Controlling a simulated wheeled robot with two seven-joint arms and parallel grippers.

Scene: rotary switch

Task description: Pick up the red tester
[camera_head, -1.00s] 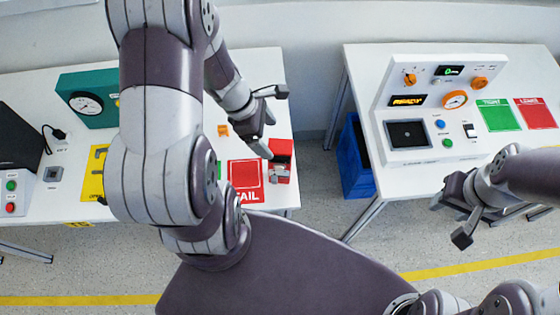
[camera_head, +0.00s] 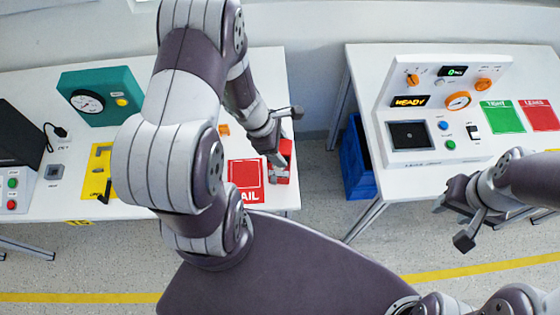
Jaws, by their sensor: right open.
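The red tester (camera_head: 287,149) is a small red block near the right edge of the left table, beside the red FAIL mat. My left gripper (camera_head: 279,163) is down at the tester and covers part of it. Its fingers overlap the tester in the picture, and I cannot tell whether they are closed on it. My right gripper (camera_head: 455,217) is open and empty, in front of the right table's near edge.
The red FAIL mat (camera_head: 245,180) lies left of the tester. A teal gauge box (camera_head: 100,98) stands farther back. The right table bears a white control panel (camera_head: 405,75). A blue bin (camera_head: 357,160) stands between the tables.

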